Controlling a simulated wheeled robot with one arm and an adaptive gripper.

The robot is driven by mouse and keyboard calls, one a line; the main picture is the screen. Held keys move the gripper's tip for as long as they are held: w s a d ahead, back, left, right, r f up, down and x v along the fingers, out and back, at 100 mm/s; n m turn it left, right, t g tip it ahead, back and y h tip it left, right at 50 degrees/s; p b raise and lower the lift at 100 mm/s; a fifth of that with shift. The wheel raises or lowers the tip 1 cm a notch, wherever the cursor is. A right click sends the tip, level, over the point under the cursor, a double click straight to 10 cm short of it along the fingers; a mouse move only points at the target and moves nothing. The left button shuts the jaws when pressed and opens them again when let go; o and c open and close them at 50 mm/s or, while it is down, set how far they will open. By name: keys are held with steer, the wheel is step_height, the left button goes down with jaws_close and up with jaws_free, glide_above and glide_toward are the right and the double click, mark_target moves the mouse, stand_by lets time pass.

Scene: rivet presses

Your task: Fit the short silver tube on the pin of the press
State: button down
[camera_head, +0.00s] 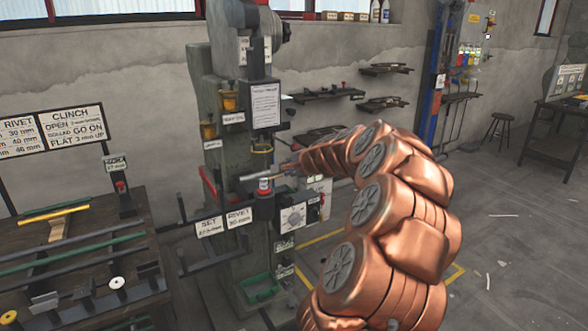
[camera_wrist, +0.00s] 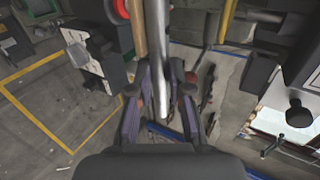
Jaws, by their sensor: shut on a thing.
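My copper-coloured arm reaches in from the right, and my gripper (camera_head: 286,170) is in front of the press (camera_head: 205,100). It is shut on a silver tube (camera_head: 254,177), which points left, nearly level. In the wrist view, the tube (camera_wrist: 157,45) runs up and away from between the fingers of my gripper (camera_wrist: 162,104). In the head view, the tube passes just over or in front of a red and white fitting (camera_head: 264,186) on the press. I cannot tell whether they touch. The pin is not clearly visible.
Signs (camera_head: 223,221) and a dial box (camera_head: 293,216) are on the press front. A workbench (camera_head: 90,250) with rods and a yellow tube (camera_head: 55,214) stands at left. Wall shelves (camera_head: 330,94) lie behind. The floor at right is largely clear.

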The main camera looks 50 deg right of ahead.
steer(key=w+d+p, duration=0.2)
steer(key=w, duration=0.6)
steer(key=shift+d+f+p, duration=0.15)
steer(key=shift+d+p, duration=0.15)
steer(key=shift+d, duration=0.1)
steer(key=shift+p, duration=0.35)
stand_by(1.5)
steer(key=shift+f+b, duration=1.2)
steer(key=shift+f, duration=0.7)
stand_by(0.5)
steer(key=c, duration=1)
jaws_free()
steer(key=v, duration=1.2)
